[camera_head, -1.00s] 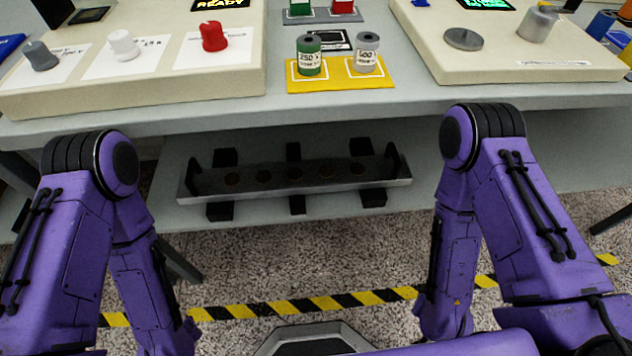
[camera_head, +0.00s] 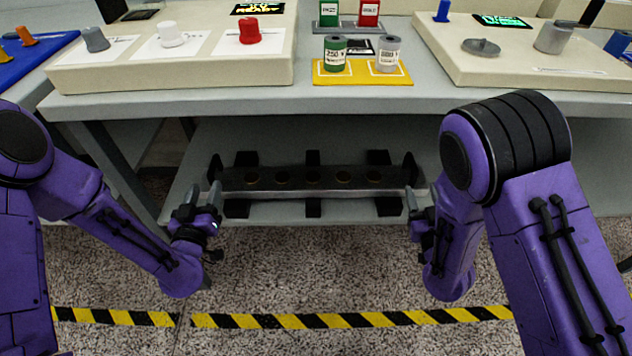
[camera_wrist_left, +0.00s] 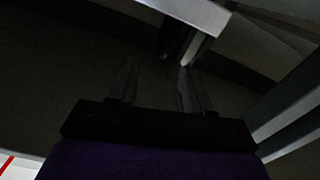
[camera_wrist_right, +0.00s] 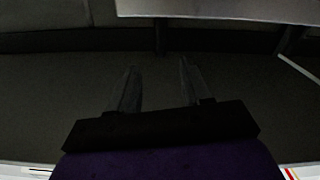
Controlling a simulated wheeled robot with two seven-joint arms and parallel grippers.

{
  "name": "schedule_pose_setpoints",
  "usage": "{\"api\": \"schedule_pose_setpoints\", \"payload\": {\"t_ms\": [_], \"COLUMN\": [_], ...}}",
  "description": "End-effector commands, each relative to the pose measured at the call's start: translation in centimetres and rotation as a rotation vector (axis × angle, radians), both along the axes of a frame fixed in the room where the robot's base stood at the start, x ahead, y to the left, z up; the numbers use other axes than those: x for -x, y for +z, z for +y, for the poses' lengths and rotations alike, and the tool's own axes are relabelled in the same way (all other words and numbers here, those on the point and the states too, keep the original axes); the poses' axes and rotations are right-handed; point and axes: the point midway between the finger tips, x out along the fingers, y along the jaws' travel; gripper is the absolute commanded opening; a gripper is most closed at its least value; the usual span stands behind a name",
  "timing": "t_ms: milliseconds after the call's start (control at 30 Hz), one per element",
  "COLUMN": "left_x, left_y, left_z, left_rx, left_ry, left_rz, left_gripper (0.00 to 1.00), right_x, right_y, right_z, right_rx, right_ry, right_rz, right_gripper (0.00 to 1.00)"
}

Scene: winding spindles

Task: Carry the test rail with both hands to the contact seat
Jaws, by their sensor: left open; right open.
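The test rail (camera_head: 298,181) is a long dark bar with several copper-coloured discs along its top and an upright dark plate at each end. It lies on black blocks on the shelf under the bench. My left gripper (camera_head: 203,195) is open at the front left end of the rail, and its fingers also show in the left wrist view (camera_wrist_left: 158,85). My right gripper (camera_head: 421,200) is open at the front right end, and its fingers show in the right wrist view (camera_wrist_right: 157,88). Both grippers are empty. I cannot tell which thing is the contact seat.
The bench top (camera_head: 300,102) overhangs the shelf (camera_head: 365,138). On it stand a yellow mat (camera_head: 360,78) with two labelled cylinders, a left console (camera_head: 120,80) with knobs and a right console (camera_head: 560,80). Striped tape (camera_head: 300,321) crosses the clear floor.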

Motion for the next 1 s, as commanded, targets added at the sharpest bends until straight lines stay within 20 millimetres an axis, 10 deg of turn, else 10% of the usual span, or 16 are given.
{"api": "schedule_pose_setpoints", "payload": {"t_ms": [500, 933, 1000], "left_x": [-8.6, -9.8, -9.8], "left_y": [-0.1, -0.1, -0.1], "left_z": [0.5, 0.5, 0.5], "left_rx": [0.001, 0.001, 0.001], "left_ry": [0.007, 0.007, 0.006], "left_rz": [0.001, 0.002, 0.002], "left_gripper": [0.49, 0.49, 0.29], "right_x": [-8.9, -10.1, -10.1], "right_y": [0.0, 0.0, 0.0], "right_z": [0.4, 0.4, 0.4], "right_rx": [-0.003, -0.001, -0.001], "right_ry": [0.003, 0.004, 0.004], "right_rz": [0.000, 0.002, 0.001], "right_gripper": [0.49, 0.49, 0.29]}}
